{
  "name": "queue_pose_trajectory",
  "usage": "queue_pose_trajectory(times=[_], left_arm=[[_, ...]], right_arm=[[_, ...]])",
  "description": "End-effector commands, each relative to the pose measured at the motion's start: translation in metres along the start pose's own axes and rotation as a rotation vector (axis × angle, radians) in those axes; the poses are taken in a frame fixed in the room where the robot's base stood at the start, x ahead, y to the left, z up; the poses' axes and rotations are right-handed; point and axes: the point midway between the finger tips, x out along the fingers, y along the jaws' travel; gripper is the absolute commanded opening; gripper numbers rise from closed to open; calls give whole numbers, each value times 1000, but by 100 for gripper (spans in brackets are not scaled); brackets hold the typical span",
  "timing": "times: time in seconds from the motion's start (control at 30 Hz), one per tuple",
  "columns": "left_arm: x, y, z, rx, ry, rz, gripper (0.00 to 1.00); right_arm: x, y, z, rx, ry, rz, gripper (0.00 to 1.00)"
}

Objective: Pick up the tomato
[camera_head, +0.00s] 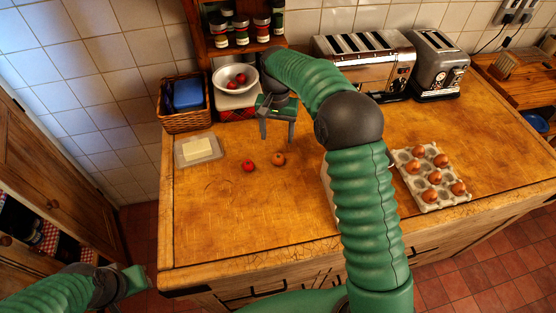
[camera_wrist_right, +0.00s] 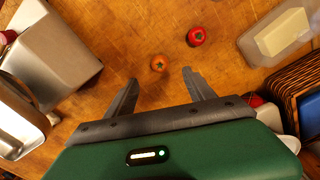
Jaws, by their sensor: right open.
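A red tomato (camera_head: 248,165) lies on the wooden counter, and it also shows in the right wrist view (camera_wrist_right: 196,36). A smaller-looking orange-red tomato (camera_head: 278,159) lies just right of it; in the right wrist view this one (camera_wrist_right: 158,62) shows a green stem top. My right gripper (camera_head: 277,138) is open and empty, with its fingers pointing down above the counter, behind the orange-red tomato. In the right wrist view its fingertips (camera_wrist_right: 160,78) are apart, with the orange-red tomato just beyond the gap. My left gripper (camera_head: 132,280) is low at the left, away from the counter top; its fingers are not clear.
A butter dish (camera_head: 198,149) and a wicker basket (camera_head: 187,121) stand at the left. A white bowl (camera_head: 223,87) with red items is behind my right gripper. Toasters (camera_head: 366,67) stand at the back; an egg tray (camera_head: 444,196) lies right. The front-left counter (camera_head: 220,225) is clear.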

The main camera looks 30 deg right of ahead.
Motion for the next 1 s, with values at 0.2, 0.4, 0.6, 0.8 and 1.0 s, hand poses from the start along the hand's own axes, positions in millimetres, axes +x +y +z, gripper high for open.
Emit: queue_pose_trajectory(times=[0.2, 0.4, 0.6, 0.8, 1.0], left_arm=[[-2, 0, -1, 0, 0, 0, 28], [-5, 0, -1, 0, 0, 0, 28], [-13, 0, -3, 0, 0, 0, 28], [-14, 0, -3, 0, 0, 0, 28], [-13, 0, -3, 0, 0, 0, 28]], right_arm=[[55, 1, -1, 0, -2, 0, 63], [78, 1, -2, -1, 0, -1, 63], [113, 2, -9, -1, -2, -1, 63], [128, 1, -9, -1, 2, -2, 63], [127, 1, -9, -1, 2, -2, 54]])
